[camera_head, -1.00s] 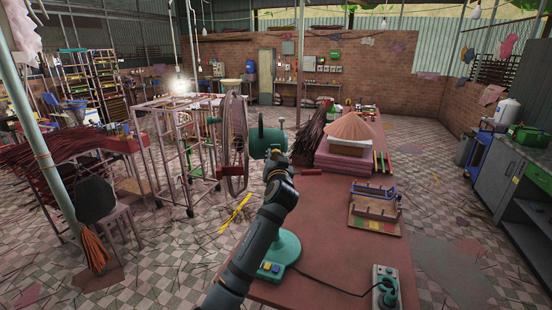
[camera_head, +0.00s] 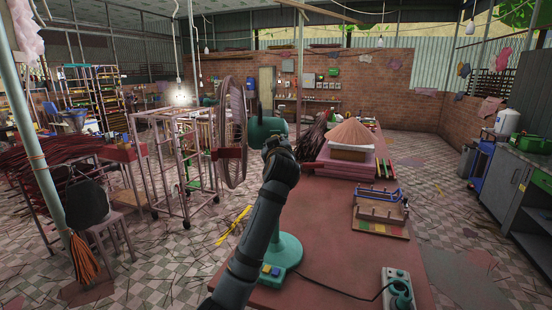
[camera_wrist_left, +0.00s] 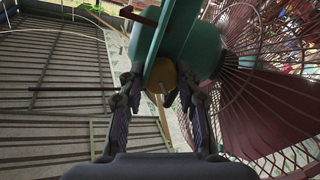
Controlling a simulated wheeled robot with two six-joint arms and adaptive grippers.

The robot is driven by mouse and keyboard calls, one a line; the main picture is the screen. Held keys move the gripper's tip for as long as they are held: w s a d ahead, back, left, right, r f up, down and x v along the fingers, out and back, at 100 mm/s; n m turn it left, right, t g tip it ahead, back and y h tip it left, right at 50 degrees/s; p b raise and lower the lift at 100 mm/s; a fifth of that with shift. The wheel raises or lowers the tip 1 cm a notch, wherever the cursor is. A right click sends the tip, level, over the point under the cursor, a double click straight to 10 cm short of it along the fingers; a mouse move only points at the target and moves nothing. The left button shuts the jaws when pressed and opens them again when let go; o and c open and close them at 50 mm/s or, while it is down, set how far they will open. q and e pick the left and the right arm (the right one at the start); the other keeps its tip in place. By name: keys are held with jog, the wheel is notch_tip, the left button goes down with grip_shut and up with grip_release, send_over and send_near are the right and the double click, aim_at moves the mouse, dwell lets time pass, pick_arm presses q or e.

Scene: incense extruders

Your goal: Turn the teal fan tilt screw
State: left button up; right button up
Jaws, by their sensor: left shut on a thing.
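The teal fan has a teal motor housing (camera_head: 265,129), a dark red-brown wire cage (camera_head: 233,132) on its left and a teal base (camera_head: 286,251) on the table. My left gripper (camera_head: 274,147) is at the housing's lower right in the head view, where it covers the screw. In the left wrist view the tilt screw shows as a yellow-orange knob (camera_wrist_left: 161,74) under the teal housing (camera_wrist_left: 180,35). The left gripper's two fingers (camera_wrist_left: 160,88) are closed around this knob from either side. My right gripper is out of view.
The red-brown table (camera_head: 335,245) holds a control box (camera_head: 397,288) with a cable, a blue-and-wood rack (camera_head: 381,205) and a conical hat (camera_head: 351,132) on a stack. A metal frame cart (camera_head: 178,165) stands left of the fan. The table's middle is clear.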

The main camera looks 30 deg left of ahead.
pick_arm(q)
jog(key=shift+f+n+b, duration=0.15)
jog(key=shift+n+b, duration=5.65)
jog(key=shift+b, duration=0.3)
jog(key=o, duration=1.2)
jog(key=shift+c, duration=0.2)
jog(key=v, duration=1.2)
